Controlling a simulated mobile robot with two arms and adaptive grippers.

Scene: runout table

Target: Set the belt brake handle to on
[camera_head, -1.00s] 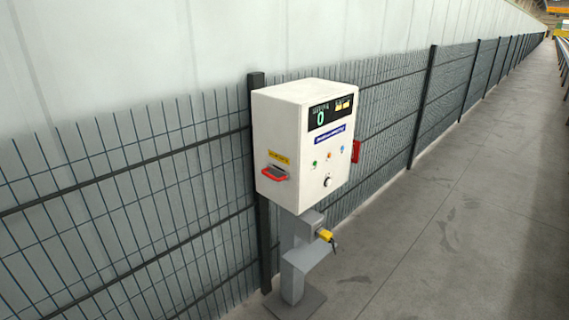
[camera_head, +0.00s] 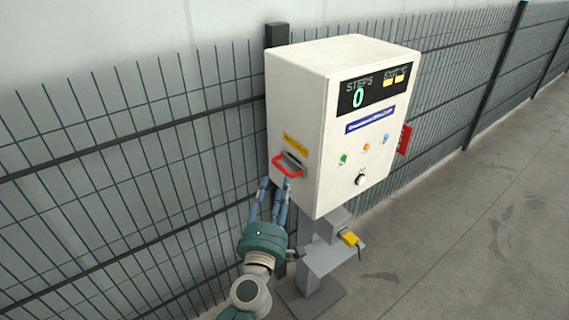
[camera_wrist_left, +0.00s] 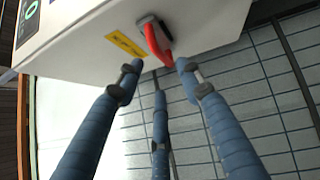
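The belt brake handle (camera_head: 287,168) is a red U-shaped handle on a grey plate on the left side of the white control box (camera_head: 302,110), under a yellow label. In the left wrist view the red handle (camera_wrist_left: 158,42) shows just beyond the fingertips. My left gripper (camera_head: 275,186) is open just below the handle, fingers pointing up at it. In the left wrist view its blue fingers (camera_wrist_left: 158,72) are spread, with nothing between them; I cannot tell whether one touches the handle. My right gripper is not in view.
The box stands on a grey post with a foot plate (camera_head: 310,300). A yellow connector (camera_head: 348,238) sticks out from the post. A wire fence (camera_head: 130,170) runs close behind. A red part (camera_head: 404,140) is on the box's right side. The floor at right (camera_head: 470,240) is clear.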

